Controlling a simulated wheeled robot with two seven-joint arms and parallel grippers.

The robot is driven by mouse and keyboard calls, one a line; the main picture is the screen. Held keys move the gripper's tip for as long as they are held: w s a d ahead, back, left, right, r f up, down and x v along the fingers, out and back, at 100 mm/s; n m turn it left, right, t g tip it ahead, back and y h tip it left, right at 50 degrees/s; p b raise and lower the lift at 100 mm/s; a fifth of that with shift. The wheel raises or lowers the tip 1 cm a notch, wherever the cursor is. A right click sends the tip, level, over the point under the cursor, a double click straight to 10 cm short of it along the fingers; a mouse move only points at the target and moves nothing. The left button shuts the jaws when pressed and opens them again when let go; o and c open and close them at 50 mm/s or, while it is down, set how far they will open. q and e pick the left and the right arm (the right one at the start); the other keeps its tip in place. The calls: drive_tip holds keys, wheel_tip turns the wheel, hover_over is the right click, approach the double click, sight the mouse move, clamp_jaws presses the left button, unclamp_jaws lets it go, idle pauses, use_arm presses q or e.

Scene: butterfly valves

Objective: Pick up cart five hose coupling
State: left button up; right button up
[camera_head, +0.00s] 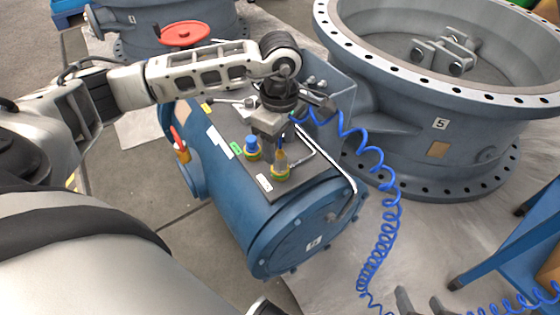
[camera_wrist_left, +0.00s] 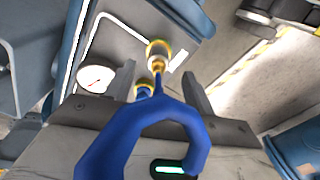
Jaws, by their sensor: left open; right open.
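The blue cylindrical cart tank (camera_head: 235,205) lies in the middle of the head view, with a dark plate on top. Two fittings with yellow rings stand on the plate: a blue-topped one (camera_head: 252,148) and a brass one (camera_head: 281,166). My left gripper (camera_head: 268,138) is open above the plate, close to both fittings. In the left wrist view its fingers (camera_wrist_left: 158,88) stand apart. The brass fitting (camera_wrist_left: 157,55) shows beyond them, and another yellow ring is partly hidden behind a blue hose (camera_wrist_left: 105,130). My right gripper (camera_head: 422,303) is open at the bottom edge, cut off.
A coiled blue hose (camera_head: 390,200) hangs from the cart's right side. A large flanged valve body marked 5 (camera_head: 440,125) stands right behind. A red handwheel (camera_head: 184,34) is at the back left. A blue stand (camera_head: 510,235) is at right.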

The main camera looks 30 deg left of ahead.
sight(280, 161)
use_arm(q)
wheel_tip(280, 161, down, 5)
drive_tip(key=shift+w+f+b, duration=0.1)
drive_tip(key=shift+w+b, duration=0.05)
drive_tip(key=shift+b, duration=0.35)
drive_tip(key=c, duration=1)
use_arm(e)
drive_tip(key=shift+w+a+f, duration=0.2)
drive_tip(key=shift+f, duration=0.6)
use_arm(q)
drive_tip(key=shift+r, duration=0.2)
